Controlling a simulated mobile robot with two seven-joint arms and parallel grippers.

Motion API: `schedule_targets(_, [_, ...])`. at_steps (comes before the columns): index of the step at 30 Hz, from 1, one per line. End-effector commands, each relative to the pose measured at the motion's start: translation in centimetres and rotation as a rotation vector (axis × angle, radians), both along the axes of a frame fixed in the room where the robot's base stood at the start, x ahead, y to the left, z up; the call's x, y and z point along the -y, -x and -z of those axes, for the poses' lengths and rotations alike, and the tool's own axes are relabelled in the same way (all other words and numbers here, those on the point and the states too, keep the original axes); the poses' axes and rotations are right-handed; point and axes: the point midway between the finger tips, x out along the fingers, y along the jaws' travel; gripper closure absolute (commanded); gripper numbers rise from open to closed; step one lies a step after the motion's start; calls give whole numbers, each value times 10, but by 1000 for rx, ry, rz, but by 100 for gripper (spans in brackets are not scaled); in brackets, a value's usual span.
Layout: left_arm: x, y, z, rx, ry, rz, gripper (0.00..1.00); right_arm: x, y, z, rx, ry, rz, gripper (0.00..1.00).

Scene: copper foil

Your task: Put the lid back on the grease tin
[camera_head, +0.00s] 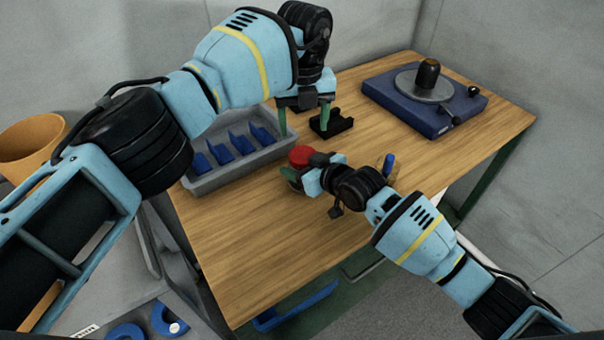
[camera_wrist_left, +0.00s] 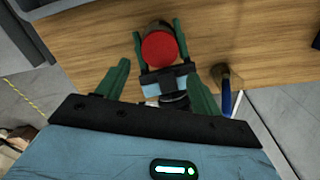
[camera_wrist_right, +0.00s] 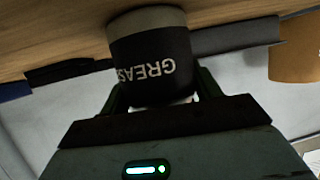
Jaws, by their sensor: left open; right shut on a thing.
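The grease tin (camera_wrist_right: 155,60) is a dark cylinder with a pale band and upside-down GREASE lettering in the right wrist view. Its flat red top (camera_head: 301,155) faces up in the head view and also shows in the left wrist view (camera_wrist_left: 160,48). I cannot tell whether the red is the lid or the grease. My right gripper (camera_wrist_left: 156,45) is shut on the tin's sides, at the table. My left gripper (camera_head: 304,119) is open and empty, beyond the tin in the head view. No separate lid can be made out.
A black holder (camera_head: 334,125) stands by the left fingers. A grey bin with blue dividers (camera_head: 205,181) is at the left. A blue turntable unit (camera_head: 390,100) is at the back right. A blue-handled tool (camera_head: 388,163) stands near my right arm. The front tabletop (camera_head: 240,260) is clear.

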Motion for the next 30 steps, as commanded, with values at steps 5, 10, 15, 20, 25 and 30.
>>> schedule_targets(5, [0,0,-1,-2,-1,7,34,0,0,1,-2,0,-1,100])
schedule_targets(10, [0,0,1,-3,0,6,34,0,0,1,-2,0,-1,100])
schedule_targets(15, [-1,1,17,-6,-2,6,34,0,1,1,-2,0,-1,100])
schedule_targets(20, [-1,1,41,-6,-1,5,34,-1,0,1,-2,-1,0,100])
schedule_targets(25, [0,1,63,-4,-1,5,34,-1,0,1,-2,-1,0,100])
schedule_targets(30, [-1,0,76,-3,-1,4,34,-1,1,1,-2,-1,0,100])
